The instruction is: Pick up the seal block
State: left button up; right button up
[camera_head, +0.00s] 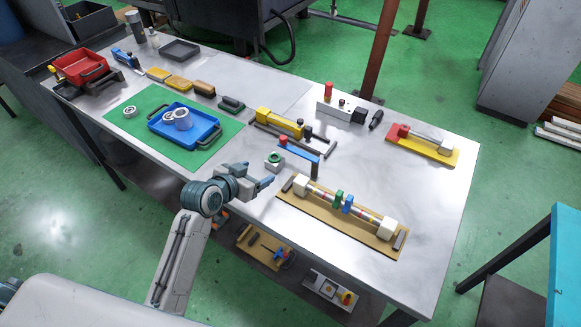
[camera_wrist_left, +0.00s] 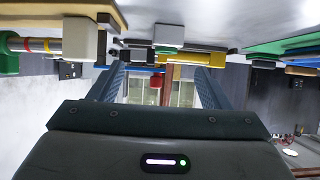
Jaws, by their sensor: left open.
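The seal block, which I take to be the small pale block with a green ring on top (camera_head: 274,161), stands on the metal table near its front edge. My left gripper (camera_head: 264,185) is just in front of it, open and empty, apart from the block. In the left wrist view the picture is upside down, and the pale block with its green part (camera_wrist_left: 168,34) shows beyond the two blue fingers (camera_wrist_left: 158,85), close to the table surface. My right gripper is in neither view.
A wooden board with a rod fixture (camera_head: 300,205) lies right of the gripper. A blue bar stand with a red knob (camera_head: 302,153) is close behind the block. A green mat (camera_head: 222,140) with a blue tray (camera_head: 205,130) lies to the left. Bare table shows at the right (camera_head: 440,200).

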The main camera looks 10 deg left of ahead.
aim_at(272, 162)
pick_arm(q)
jog(key=shift+w+f, duration=0.2)
jog(key=shift+w, duration=0.1)
jog(key=x, duration=0.2)
jog(key=p+x, duration=0.1)
jog(key=shift+w+a+f, duration=0.2)
jog(key=shift+w, duration=0.2)
jog(key=shift+w+d+f, duration=0.15)
jog(key=shift+w+f, duration=0.05)
jog(key=shift+w, duration=0.1)
jog(key=shift+w+d+f+p, duration=0.1)
jog(key=shift+w+d+p, duration=0.15)
jog(key=shift+w+p, duration=0.1)
jog(key=x, duration=0.1)
jog(key=p+x, duration=0.2)
jog(key=x, duration=0.1)
jog(key=shift+w+a, duration=0.15)
jog(key=shift+a, duration=0.2)
jog(key=shift+w+d+f, duration=0.15)
jog(key=shift+w+f, duration=0.05)
jog(key=shift+w, duration=0.15)
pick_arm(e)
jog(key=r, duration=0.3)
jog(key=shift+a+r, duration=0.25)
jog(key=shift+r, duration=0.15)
pick_arm(q)
jog(key=shift+s, duration=0.1)
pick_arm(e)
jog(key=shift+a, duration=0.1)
